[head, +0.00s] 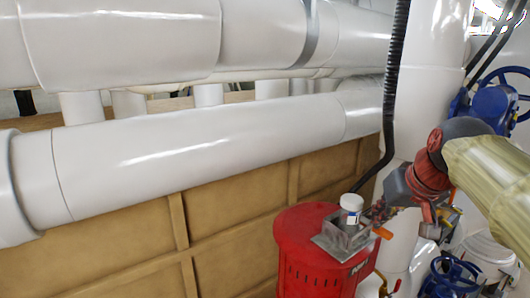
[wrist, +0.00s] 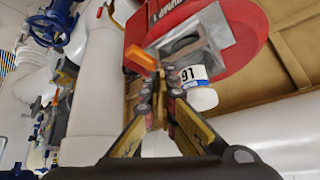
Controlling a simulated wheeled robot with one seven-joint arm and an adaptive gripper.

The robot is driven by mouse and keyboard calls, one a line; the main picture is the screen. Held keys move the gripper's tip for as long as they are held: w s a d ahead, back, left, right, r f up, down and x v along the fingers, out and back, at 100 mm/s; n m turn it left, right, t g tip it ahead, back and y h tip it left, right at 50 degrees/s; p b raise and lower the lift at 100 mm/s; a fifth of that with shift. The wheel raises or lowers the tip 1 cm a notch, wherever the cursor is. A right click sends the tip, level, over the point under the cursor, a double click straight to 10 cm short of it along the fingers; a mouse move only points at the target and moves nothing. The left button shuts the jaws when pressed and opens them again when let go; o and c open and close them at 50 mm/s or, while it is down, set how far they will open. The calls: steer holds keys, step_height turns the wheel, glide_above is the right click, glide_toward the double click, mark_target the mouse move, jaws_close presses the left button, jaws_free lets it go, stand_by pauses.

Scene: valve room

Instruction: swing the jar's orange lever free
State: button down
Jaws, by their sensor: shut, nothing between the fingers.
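A white jar (head: 351,208) stands in a grey metal holder (head: 338,243) on the lid of a red drum (head: 305,226). In the wrist view the jar (wrist: 194,84) shows a label with "91". The orange lever (head: 382,233) sticks out at the holder's right side; in the wrist view it (wrist: 139,58) lies left of the holder (wrist: 215,33). My gripper (head: 372,211) is beside the jar, on its right, just above the lever. In the wrist view my fingertips (wrist: 161,84) are together and empty, close to the lever's inner end. I cannot tell whether they touch it.
A thick white upright pipe (head: 428,90) with a black hose (head: 392,100) stands behind my arm. Large white pipes (head: 200,150) run along the tan panelled wall (head: 235,215). Blue valve wheels (head: 450,276) are at the right.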

steer(key=s+a+f+b, duration=0.3)
steer(key=s+f+b, duration=0.2)
steer(key=f, duration=0.6)
steer(key=s+a+f+g+b, duration=0.1)
steer(key=s+a+f+b, duration=0.1)
steer(key=s+f+b, duration=0.3)
steer(key=s+a+f+n+b, duration=0.1)
steer(key=s+a+f+b, duration=0.2)
steer(key=s+f, duration=0.7)
step_height(320, 180, down, 8)
steer(key=shift+s+a+r+g+b, duration=0.1)
steer(key=shift+s+a+g+b, duration=0.2)
steer(key=shift+b, duration=0.6)
